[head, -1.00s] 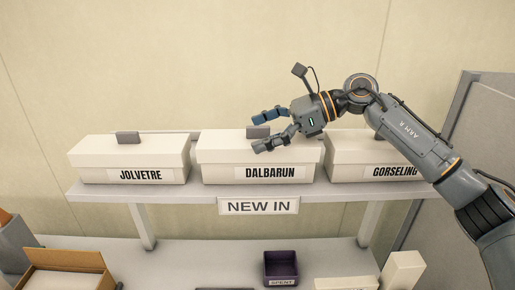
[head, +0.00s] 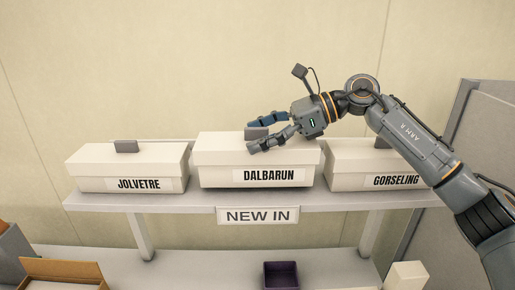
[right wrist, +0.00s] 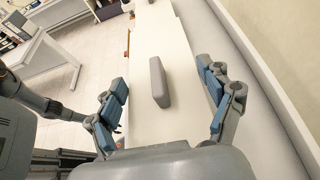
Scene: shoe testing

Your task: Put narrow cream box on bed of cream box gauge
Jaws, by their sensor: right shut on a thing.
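A cream box labelled DALBARUN (head: 220,175) is at the middle of the shelf, with a cream lid and a grey tab on top. My right gripper (head: 254,138) is shut on this box from above, one finger at its front side and one behind. In the right wrist view, the fingers (right wrist: 163,76) sit on either side of the long cream lid (right wrist: 152,25), with the grey tab (right wrist: 158,82) between them, apart from both. The box stands slightly higher than its neighbours. I cannot make out a box gauge.
Similar cream boxes labelled JOLVETRE (head: 100,178) and GORSELING (head: 350,178) stand close on either side on the shelf (head: 180,202). Below are a NEW IN sign (head: 257,216), a dark purple bin (head: 281,275), a cardboard box (head: 60,270) and a small cream block (head: 405,275).

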